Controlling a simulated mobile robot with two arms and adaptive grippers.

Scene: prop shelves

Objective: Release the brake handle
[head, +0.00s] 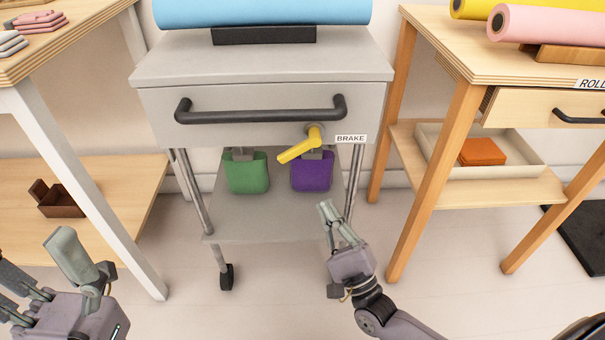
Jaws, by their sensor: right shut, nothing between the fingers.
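The yellow brake handle (298,149) is on the front of the grey cart (160,100), below the right end of its dark drawer bar. From its pivot it slants down to the left. A white BRAKE label (350,139) is to its right. My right gripper (329,207) is below and slightly right of the handle in the picture, apart from it, with its fingers shut and empty. My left gripper (38,268) is at the lower left, far from the handle, with its fingers spread and nothing seen between them.
A blue roll (260,11) lies on top of the cart. Wooden tables flank it; the right one's lower shelf bears a tray (520,172). Floor is clear in front.

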